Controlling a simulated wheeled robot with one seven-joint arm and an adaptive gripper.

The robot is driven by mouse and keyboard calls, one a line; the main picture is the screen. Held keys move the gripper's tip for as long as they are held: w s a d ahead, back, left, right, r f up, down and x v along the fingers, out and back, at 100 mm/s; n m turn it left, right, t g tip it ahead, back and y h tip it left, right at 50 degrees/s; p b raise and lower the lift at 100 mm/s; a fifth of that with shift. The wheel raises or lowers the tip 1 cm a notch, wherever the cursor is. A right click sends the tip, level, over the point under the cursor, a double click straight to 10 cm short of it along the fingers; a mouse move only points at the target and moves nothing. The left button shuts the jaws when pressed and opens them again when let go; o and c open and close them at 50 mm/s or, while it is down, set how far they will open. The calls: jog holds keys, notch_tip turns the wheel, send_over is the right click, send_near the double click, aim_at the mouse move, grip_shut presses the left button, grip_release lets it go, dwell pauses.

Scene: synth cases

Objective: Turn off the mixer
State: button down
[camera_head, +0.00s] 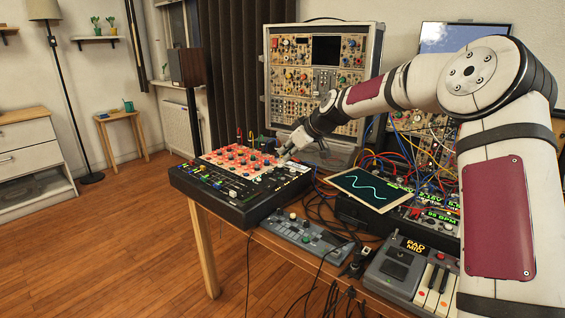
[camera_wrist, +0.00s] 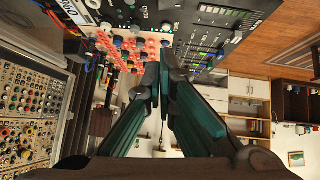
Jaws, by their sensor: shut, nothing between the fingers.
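The mixer (camera_head: 236,182) is a black box with a red panel of knobs and a row of sliders, standing at the left end of the table. In the wrist view the mixer (camera_wrist: 204,25) fills the top middle, with red-lit knobs, dark sliders and a pale section. My gripper (camera_head: 285,158) is over the mixer's right rear part in the head view. In the wrist view my gripper (camera_wrist: 159,68) is shut and empty, its fingertips close to the panel by the knobs. I cannot tell whether they touch it. Which control is the power switch is not clear.
A modular rack (camera_head: 318,85) stands behind the mixer. A tablet with a wave trace (camera_head: 368,188), a small controller (camera_head: 306,235) and a keyboard unit (camera_head: 412,272) stand to the right, with many loose cables. The floor (camera_head: 120,235) at left is clear.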

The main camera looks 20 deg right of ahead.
jog(key=b, duration=0.1)
send_over(275, 184)
jog(key=f, duration=0.6)
jog(key=shift+s+a, duration=0.15)
jog(key=shift+s, duration=0.15)
jog(key=f, duration=0.3)
jog(key=shift+w+b, duration=0.3)
jog(key=shift+f, duration=0.55)
jog(key=shift+w+d+f+b, duration=0.15)
jog(key=shift+d+f+b, duration=0.15)
jog(key=shift+f+b, duration=0.25)
jog(key=shift+r, duration=0.2)
jog(key=shift+a, duration=0.1)
